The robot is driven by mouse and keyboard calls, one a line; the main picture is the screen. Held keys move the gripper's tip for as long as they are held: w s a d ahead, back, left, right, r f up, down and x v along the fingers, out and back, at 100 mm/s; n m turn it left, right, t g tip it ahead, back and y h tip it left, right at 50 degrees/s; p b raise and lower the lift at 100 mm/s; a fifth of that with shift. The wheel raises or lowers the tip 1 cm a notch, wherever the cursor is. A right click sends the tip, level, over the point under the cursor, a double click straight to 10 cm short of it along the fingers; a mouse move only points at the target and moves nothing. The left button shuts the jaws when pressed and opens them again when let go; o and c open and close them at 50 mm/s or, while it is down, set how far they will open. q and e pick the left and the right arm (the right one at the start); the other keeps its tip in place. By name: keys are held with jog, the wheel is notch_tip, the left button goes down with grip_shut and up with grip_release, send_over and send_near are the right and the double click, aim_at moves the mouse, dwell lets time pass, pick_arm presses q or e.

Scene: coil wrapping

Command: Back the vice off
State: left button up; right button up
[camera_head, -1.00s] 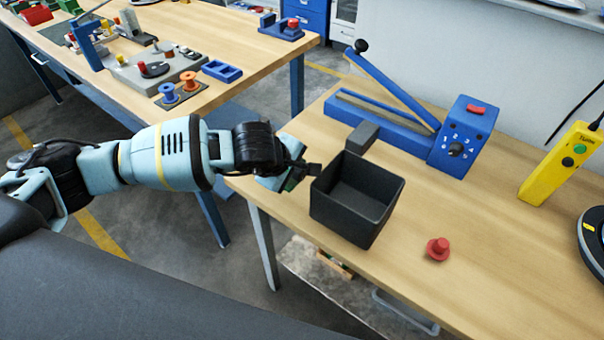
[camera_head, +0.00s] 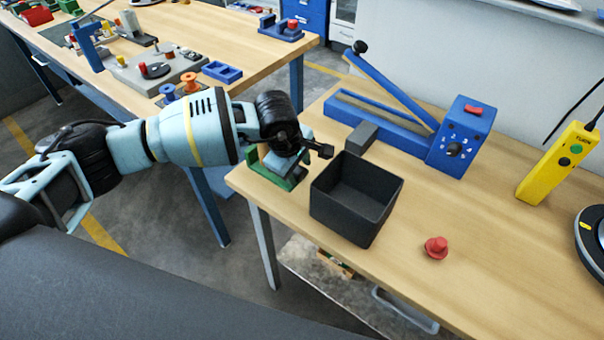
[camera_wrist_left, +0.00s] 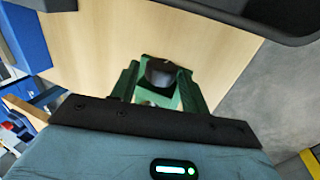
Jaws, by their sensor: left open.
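The green vice (camera_head: 285,180) stands near the left corner of the right-hand table, partly covered by my left arm in the head view. My left gripper (camera_head: 318,150) is open, its dark tip above and beside the vice. In the left wrist view the green vice (camera_wrist_left: 190,95) shows just beyond the gripper's dark edge, with a rounded dark part between its green sides. I cannot tell whether the gripper touches it. The fingers are not clear in the wrist view. My right gripper is not in view.
A black open bin (camera_head: 357,205) stands right of the vice, close to my gripper. Behind it are a grey block (camera_head: 361,137) and a blue lever device (camera_head: 462,140).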

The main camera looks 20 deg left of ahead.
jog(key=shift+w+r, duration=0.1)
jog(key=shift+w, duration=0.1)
pick_arm(q)
jog(key=shift+f+g, duration=0.1)
jog(key=shift+g, duration=0.4)
jog(key=shift+w+d+f+g+y+b, duration=0.1)
jog(key=shift+w+g+y+b, duration=0.1)
jog(key=shift+g+y+b, duration=0.3)
jog(key=shift+w+d+f+g+y+b, duration=0.1)
jog(key=shift+w+g+b, duration=0.1)
jog(key=shift+g, duration=0.5)
jog(key=shift+r, duration=0.15)
jog(key=shift+s+a+r, duration=0.1)
jog(key=shift+r, duration=0.1)
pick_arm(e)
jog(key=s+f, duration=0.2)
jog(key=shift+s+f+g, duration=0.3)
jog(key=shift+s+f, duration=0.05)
